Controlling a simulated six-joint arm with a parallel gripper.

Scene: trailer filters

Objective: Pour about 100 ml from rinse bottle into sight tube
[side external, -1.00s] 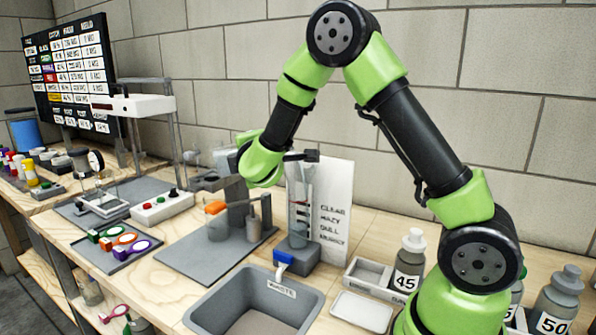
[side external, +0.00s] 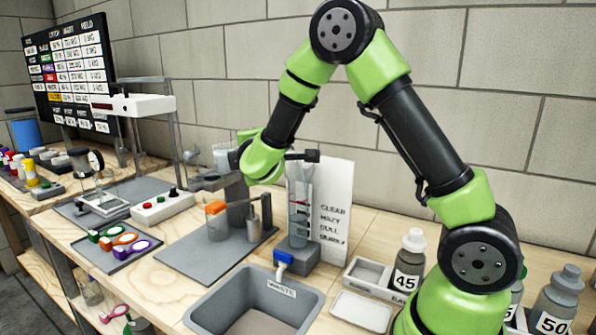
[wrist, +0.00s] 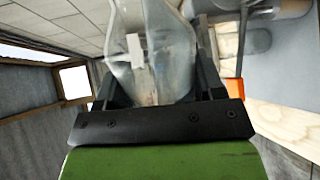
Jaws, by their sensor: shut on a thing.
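My gripper (wrist: 158,80) is shut on a clear vessel (wrist: 150,40), whose see-through body fills the space between the fingers in the wrist view. In the side view the gripper (side external: 232,158) hides part of this vessel (side external: 222,152), which is held in the air behind the bench equipment. No readable label shows on it, so I cannot confirm that it is the rinse bottle. The tall clear sight tube (side external: 299,205) stands upright on a grey base, right of the vessel and apart from it, with coloured marks on its side. Its liquid level is hard to make out.
A grey waste basin (side external: 308,297) is in front of the tube, and a white word card (side external: 333,212) stands behind it. An orange-topped jar (side external: 216,222) stands on a grey plate to the left. Bottle 45 (side external: 409,265) and bottle 50 (side external: 556,305) are at right.

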